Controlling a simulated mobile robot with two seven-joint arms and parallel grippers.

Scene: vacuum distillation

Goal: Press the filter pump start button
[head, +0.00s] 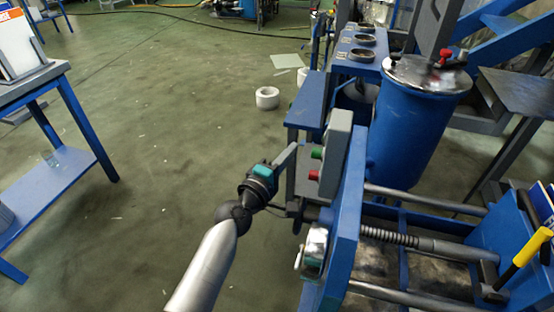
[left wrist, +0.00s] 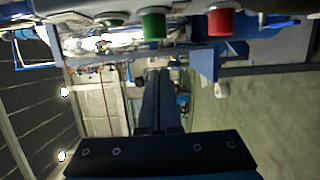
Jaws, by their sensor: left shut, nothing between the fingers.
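A grey control box (head: 336,150) is mounted on the blue frame of the filter pump. On its left face are a green button (head: 317,153) and, below it, a red button (head: 313,176). My left gripper (head: 294,147) is shut and empty, its fingertips just left of the green button, with a small gap in the picture. In the left wrist view the green button (left wrist: 153,24) and red button (left wrist: 220,22) show at the top, above the closed fingers (left wrist: 158,74). The fingers line up with the green button and appear apart from it. My right gripper is not in view.
A blue tank (head: 415,120) with a metal lid stands behind the box. A pressure gauge (head: 315,250) and metal rods (head: 420,205) sit on the blue frame. A blue table (head: 60,170) stands at the left. The green floor (head: 180,110) between is mostly clear.

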